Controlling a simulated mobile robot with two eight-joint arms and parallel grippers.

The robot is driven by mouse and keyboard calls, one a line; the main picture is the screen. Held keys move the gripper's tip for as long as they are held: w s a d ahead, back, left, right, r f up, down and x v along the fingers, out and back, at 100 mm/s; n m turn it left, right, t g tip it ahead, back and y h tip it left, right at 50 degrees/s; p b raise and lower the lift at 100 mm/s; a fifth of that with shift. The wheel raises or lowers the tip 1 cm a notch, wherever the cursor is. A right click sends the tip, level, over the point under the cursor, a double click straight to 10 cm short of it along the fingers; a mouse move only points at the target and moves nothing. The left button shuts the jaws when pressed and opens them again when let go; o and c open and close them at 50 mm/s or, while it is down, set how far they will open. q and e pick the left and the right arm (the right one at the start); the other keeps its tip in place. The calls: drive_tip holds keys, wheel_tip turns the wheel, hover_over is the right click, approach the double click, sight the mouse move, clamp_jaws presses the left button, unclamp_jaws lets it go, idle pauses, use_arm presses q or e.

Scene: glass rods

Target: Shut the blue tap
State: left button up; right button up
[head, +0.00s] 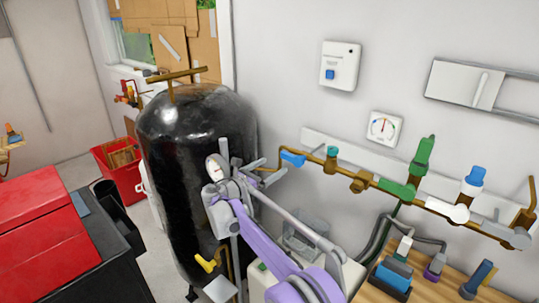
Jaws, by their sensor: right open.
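A pipe rail of brass runs along the wall at the right. A blue lever tap (292,158) is at its left end, its handle lying roughly along the pipe. Another blue-topped fitting (475,177) stands upright near the rail's right end. My right gripper (265,171), on the purple and grey arm, is just left of and slightly below the blue lever. Its fingers are apart with nothing seen between them. I cannot tell how far in depth it is from the lever. My left gripper is not in view.
A tall black tank (180,130) stands behind and left of my right arm. A green lever (422,155) and a white fitting (460,213) are further along the pipe. A wooden board (440,285) with blue and purple-based items is at lower right. A red chest (40,225) is at left.

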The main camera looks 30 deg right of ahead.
sight(289, 156)
drive_tip(key=p+x, duration=0.1)
drive_tip(key=x, duration=0.9)
drive_tip(key=shift+w+d+r, duration=0.15)
drive_tip(key=shift+d, duration=0.2)
clamp_jaws()
